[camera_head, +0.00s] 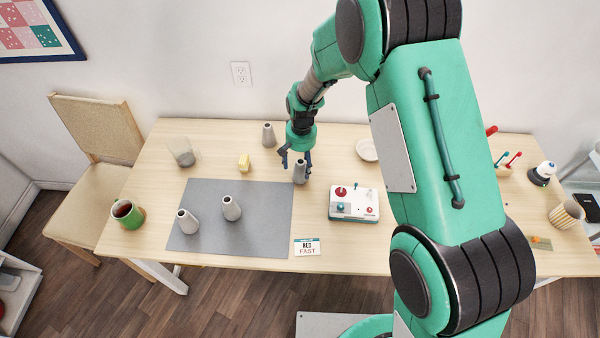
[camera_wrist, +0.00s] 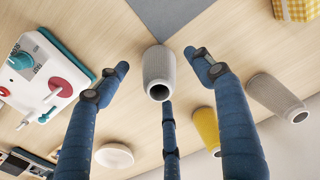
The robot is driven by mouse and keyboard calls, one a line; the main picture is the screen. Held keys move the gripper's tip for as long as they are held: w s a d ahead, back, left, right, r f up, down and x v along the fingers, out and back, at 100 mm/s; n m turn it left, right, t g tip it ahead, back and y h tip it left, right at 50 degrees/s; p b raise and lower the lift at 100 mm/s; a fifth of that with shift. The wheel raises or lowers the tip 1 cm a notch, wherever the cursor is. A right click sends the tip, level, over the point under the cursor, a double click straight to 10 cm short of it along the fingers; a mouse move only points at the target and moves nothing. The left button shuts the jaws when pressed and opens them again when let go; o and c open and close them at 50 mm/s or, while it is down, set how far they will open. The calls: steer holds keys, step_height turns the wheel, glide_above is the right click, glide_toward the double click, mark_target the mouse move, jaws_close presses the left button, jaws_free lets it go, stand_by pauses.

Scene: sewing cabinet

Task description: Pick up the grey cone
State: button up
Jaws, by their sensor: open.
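Several grey cones stand on and around the table. One grey cone (camera_head: 300,172) stands upright on the wood just right of the grey mat, directly below my gripper (camera_head: 296,162). In the wrist view this cone (camera_wrist: 158,70) sits between my three blue fingers (camera_wrist: 158,78), which are open around it; I cannot tell whether any finger touches it. A second cone (camera_head: 269,135) stands farther back, and it shows at the right of the wrist view (camera_wrist: 270,93). Two more, a middle cone (camera_head: 231,208) and a front-left cone (camera_head: 187,221), stand on the mat.
The grey mat (camera_head: 265,230) lies left of my gripper. A white control box (camera_head: 354,205) with a red knob stands to the right, and a white dish (camera_head: 367,149) behind it. A yellow block (camera_head: 243,162) is left. In the wrist view, a yellow object (camera_wrist: 206,125) is partly behind a finger.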

mark_target(300, 171)
steer(key=shift+w+f+b, duration=0.1)
steer(key=shift+f+b, duration=0.5)
steer(key=shift+f, duration=1.75)
steer(key=c, duration=1.3)
